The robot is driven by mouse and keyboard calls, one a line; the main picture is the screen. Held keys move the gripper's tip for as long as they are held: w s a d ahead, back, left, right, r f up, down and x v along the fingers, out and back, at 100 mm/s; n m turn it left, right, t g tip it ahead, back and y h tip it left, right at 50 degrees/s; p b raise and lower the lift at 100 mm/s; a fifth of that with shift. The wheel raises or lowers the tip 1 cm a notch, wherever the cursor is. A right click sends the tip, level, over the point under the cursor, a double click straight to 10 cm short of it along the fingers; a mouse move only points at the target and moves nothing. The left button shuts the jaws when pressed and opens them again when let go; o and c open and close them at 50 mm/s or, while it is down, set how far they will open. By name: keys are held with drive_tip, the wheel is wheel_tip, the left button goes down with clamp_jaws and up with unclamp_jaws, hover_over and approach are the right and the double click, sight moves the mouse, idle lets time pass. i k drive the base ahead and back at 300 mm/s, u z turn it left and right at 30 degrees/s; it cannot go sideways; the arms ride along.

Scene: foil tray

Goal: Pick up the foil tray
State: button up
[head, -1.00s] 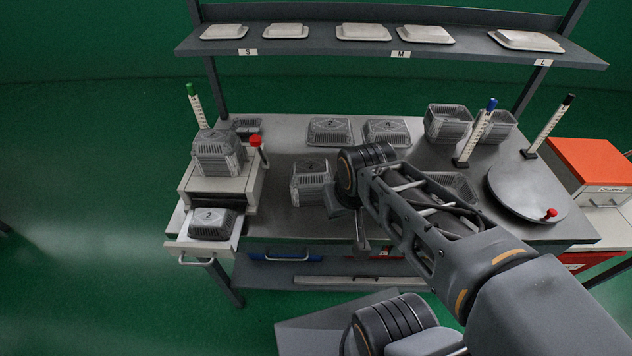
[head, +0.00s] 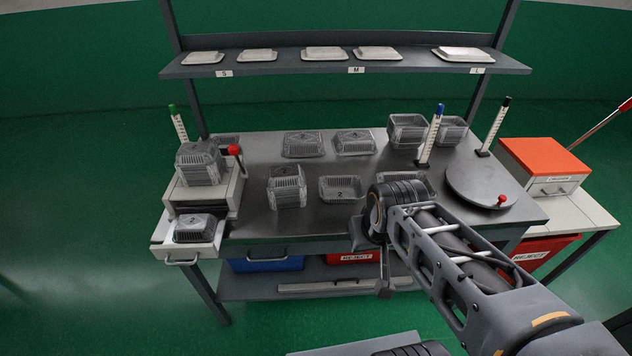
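Several grey foil trays stand on the workbench, and I cannot tell which one is meant. One tray (head: 194,229) sits in the pulled-out drawer at the left. Another stack (head: 200,165) stands on the small press. Two trays (head: 303,145) (head: 355,143) lie at the back. A tray (head: 412,180) is partly hidden behind my wrist. My gripper (head: 385,280) points down by the front edge, right of the marked tray; its fingers are not clear.
A round turntable (head: 490,184) with a red knob is at the right. Upright gauge posts, one blue-topped (head: 431,135), rise from the bench. A shelf (head: 350,66) with pale lids crosses above. Blue (head: 265,264) and red (head: 352,258) bins sit underneath.

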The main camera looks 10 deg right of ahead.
sight(196, 226)
drive_tip(key=z, duration=0.6)
drive_tip(key=i, duration=0.7)
drive_tip(key=u, duration=1.8)
drive_tip(key=k, duration=0.5)
drive_tip(key=u, duration=1.85)
drive_tip(key=i, duration=1.8)
drive_tip(key=z, duration=0.75)
